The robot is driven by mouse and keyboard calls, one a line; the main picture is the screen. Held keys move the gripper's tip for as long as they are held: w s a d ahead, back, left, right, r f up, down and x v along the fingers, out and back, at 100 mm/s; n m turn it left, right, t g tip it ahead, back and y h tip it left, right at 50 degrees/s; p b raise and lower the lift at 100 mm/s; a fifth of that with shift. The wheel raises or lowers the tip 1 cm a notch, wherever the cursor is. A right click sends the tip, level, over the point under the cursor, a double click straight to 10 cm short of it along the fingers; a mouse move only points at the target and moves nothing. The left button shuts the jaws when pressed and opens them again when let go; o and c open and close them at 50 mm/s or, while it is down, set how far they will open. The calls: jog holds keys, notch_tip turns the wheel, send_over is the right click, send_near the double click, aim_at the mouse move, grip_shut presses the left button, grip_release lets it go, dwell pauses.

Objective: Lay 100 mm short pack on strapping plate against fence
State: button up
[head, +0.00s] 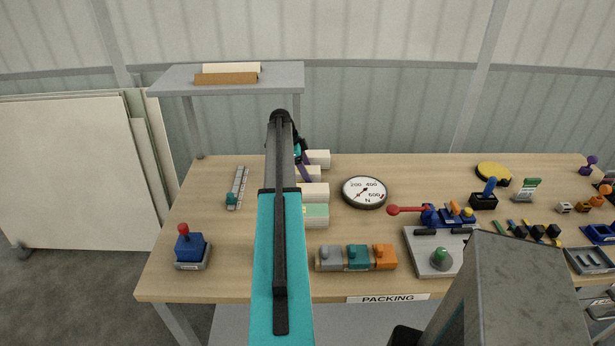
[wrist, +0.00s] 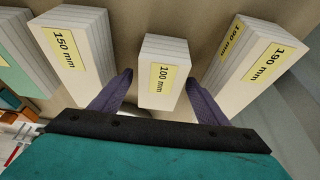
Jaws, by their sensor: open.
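The 100 mm short pack (wrist: 162,75) is a small pale stack with a yellow label. It stands between the two purple fingers of my gripper (wrist: 159,78) in the wrist view. The fingers are open, one on each side, with a visible gap to the pack. In the head view the pack (head: 314,174) is partly hidden behind my arm, and my gripper (head: 303,160) shows only in part. A grey plate (head: 418,264) with black bars and a green knob lies at the table's front right; it looks like the strapping plate with its fence.
A 150 mm pack (wrist: 68,45) stands left of the fingers and a 190 mm pack (wrist: 245,50) right, both close. A round dial (head: 365,192) lies right of the packs. Grey, teal and orange blocks (head: 357,257) sit in front. A red-handled lever (head: 410,210) is behind the plate.

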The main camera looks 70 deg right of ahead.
jog(key=shift+f, duration=0.25)
dwell(0.4)
jog(key=c, duration=1.3)
